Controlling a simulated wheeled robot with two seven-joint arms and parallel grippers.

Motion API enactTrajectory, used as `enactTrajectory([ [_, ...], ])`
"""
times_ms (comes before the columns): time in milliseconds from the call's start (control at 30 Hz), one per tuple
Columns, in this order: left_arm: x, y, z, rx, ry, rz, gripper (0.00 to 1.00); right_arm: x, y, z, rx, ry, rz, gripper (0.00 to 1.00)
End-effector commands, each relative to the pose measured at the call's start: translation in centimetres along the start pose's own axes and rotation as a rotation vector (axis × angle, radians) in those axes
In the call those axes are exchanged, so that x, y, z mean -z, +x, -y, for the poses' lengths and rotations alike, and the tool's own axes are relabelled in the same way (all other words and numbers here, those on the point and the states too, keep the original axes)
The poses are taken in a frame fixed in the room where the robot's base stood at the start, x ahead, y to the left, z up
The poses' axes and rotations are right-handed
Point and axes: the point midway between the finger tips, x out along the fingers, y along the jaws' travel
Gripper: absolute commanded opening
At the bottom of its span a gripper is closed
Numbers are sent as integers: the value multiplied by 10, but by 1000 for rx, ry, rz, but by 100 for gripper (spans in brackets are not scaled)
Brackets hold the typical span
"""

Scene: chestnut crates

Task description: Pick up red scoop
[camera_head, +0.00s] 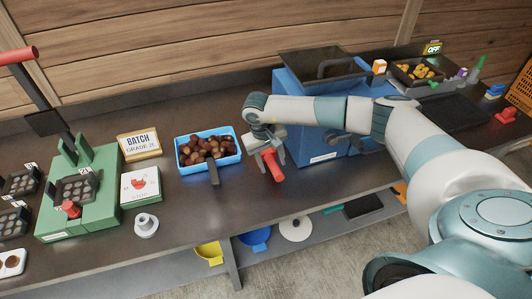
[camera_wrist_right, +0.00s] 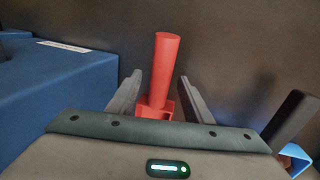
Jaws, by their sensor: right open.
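The red scoop (camera_head: 273,167) is at the dark counter, beside the blue machine's left side. In the right wrist view the scoop (camera_wrist_right: 166,70) shows a round red handle and a square, box-like part nearer me. My right gripper (camera_head: 267,155) reaches over the scoop from the right. Its two fingers are apart, and in the right wrist view the scoop lies between the fingers of this gripper (camera_wrist_right: 161,98), with gaps visible at the handle. The box-like part is partly hidden by the gripper body. My left gripper is not in view.
A blue tray of chestnuts (camera_head: 237,157) with a dark handle stands left of the scoop. The blue machine (camera_head: 297,125) stands close on the right. Left are a sign (camera_head: 139,145), a white box (camera_head: 141,186) and a green press (camera_head: 95,200).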

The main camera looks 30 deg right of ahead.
Motion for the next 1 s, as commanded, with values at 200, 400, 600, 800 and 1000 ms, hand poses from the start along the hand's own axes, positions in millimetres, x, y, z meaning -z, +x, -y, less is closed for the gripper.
enactTrajectory([
  [200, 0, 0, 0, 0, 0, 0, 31, 0, 0, 0, 0, 0, 0, 46],
  [400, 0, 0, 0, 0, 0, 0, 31, 0, 0, 0, 0, 0, 0, 6],
  [600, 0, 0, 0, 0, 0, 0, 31, 0, -1, 0, 0, 1, -1, 0],
  [800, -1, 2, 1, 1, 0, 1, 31, 1, -4, -1, 0, 1, -2, 0],
  [1000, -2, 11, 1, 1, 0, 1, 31, 1, -21, -4, 1, 0, -3, 0],
])
